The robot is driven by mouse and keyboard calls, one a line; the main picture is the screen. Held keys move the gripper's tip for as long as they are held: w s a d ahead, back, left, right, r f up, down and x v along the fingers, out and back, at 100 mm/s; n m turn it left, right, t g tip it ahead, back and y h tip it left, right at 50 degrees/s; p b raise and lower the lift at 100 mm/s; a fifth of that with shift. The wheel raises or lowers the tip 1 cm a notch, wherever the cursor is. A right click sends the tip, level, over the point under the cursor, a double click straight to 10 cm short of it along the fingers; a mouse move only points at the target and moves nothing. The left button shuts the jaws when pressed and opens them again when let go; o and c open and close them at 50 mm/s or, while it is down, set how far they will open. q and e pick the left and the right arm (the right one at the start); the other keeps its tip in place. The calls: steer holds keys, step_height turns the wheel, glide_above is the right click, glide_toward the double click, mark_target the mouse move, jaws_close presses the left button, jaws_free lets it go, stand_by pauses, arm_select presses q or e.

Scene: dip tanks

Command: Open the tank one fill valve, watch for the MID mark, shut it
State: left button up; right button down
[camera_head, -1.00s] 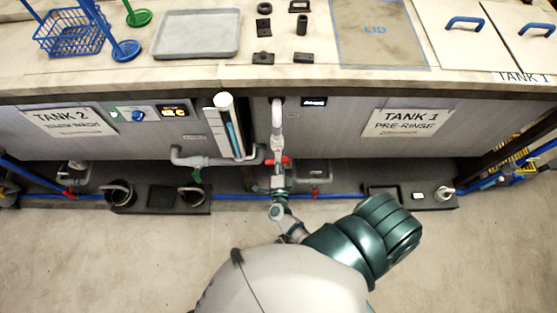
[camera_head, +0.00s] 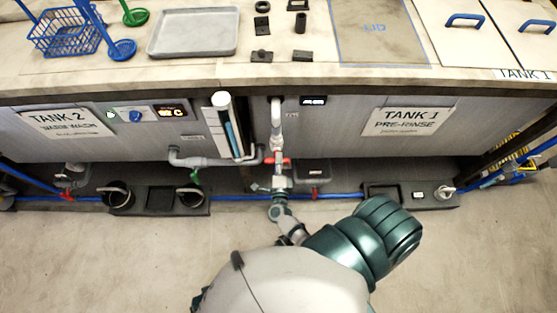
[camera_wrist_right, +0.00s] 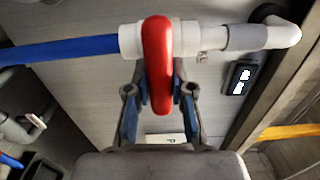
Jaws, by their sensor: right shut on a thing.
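The red valve handle (camera_head: 277,161) sits on the white pipe (camera_head: 276,118) at the front of tank one and lies across it. In the right wrist view the red handle (camera_wrist_right: 157,65) crosses the white fitting (camera_wrist_right: 190,36), with a blue pipe at the left. My right gripper (camera_head: 278,182) reaches the handle from below. Its two fingers (camera_wrist_right: 159,100) are shut on the handle, one on each side. The TANK 1 PRE-RINSE sign (camera_head: 407,117) is on the front panel. A small lit display (camera_head: 313,100) is beside the pipe; its text is unreadable. My left gripper is out of view.
A clear upright tube (camera_head: 230,126) stands left of the valve, with a grey pipe (camera_head: 200,161) beside it. A blue pipe (camera_head: 330,196) runs low along the tanks. A grey tray (camera_head: 194,33) and small black parts lie on the top. The floor in front is clear.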

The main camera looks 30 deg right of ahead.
steer(key=shift+s+f, duration=0.25)
steer(key=shift+f, duration=0.1)
steer(key=c, duration=1.1)
jaws_free()
steer(key=shift+o, duration=0.5)
steer(key=shift+r, duration=0.15)
steer(key=v, duration=1.2)
